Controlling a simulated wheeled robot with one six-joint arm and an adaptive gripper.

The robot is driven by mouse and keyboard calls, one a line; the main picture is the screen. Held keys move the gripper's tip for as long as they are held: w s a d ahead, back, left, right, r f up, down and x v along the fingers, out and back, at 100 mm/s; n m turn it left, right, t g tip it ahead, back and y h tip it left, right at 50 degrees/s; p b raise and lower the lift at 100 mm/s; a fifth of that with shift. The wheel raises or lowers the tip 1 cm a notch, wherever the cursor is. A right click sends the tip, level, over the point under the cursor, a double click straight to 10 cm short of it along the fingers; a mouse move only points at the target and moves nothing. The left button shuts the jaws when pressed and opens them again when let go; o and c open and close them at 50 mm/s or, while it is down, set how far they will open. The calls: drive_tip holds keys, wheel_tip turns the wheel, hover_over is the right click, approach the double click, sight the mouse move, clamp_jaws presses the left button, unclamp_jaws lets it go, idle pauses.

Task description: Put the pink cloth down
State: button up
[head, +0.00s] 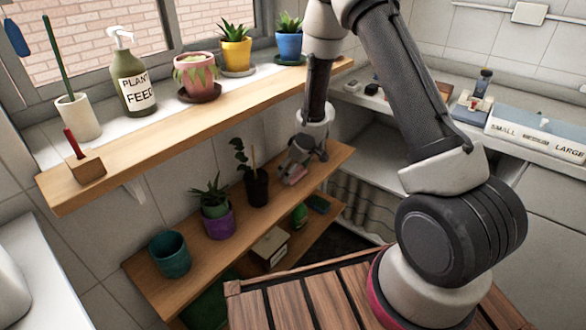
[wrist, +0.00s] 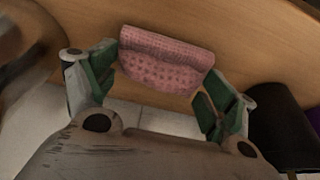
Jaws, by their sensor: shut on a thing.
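The pink cloth (wrist: 165,60) is folded and lies between the fingertips of my gripper (wrist: 160,85) in the wrist view. The wooden shelf surface shows just behind it. In the head view my gripper (head: 296,170) is low over the right part of the lower wooden shelf (head: 186,268). Only a small bit of the pink cloth shows there, under the fingers. My gripper is shut on the cloth. I cannot tell whether the cloth touches the shelf.
A dark pot with a plant (head: 257,187) stands just left of my gripper. A purple pot (head: 219,224) and a teal pot (head: 170,254) stand further left. The upper shelf (head: 130,170) with several potted plants is above. Free shelf lies to the right of my gripper.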

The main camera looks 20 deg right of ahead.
drive_tip(key=o, duration=0.8)
drive_tip(key=shift+f, duration=0.1)
drive_tip(key=s+d+r+m+t+h, duration=0.1)
drive_tip(key=s+d+r+h, duration=0.15)
drive_tip(key=d+r, duration=0.6)
drive_tip(key=s+d+r+m+t+h, duration=0.1)
drive_tip(key=s+d+r+m, duration=0.15)
drive_tip(key=r, duration=1.05)
drive_tip(key=s+d+r+m+t+h, duration=0.15)
drive_tip(key=s+d+r, duration=0.35)
drive_tip(key=r, duration=0.5)
drive_tip(key=s+d+r+m+g, duration=0.2)
drive_tip(key=s+d+r, duration=0.25)
drive_tip(key=s, duration=0.55)
drive_tip(key=s+a, duration=0.2)
drive_tip(key=s, duration=0.2)
drive_tip(key=s+a+y, duration=0.1)
drive_tip(key=s, duration=0.4)
drive_tip(key=s+a+g+y, duration=0.1)
drive_tip(key=s+a, duration=0.1)
drive_tip(key=s, duration=0.3)
drive_tip(key=shift+a+r, duration=0.2)
drive_tip(key=shift+a, duration=0.15)
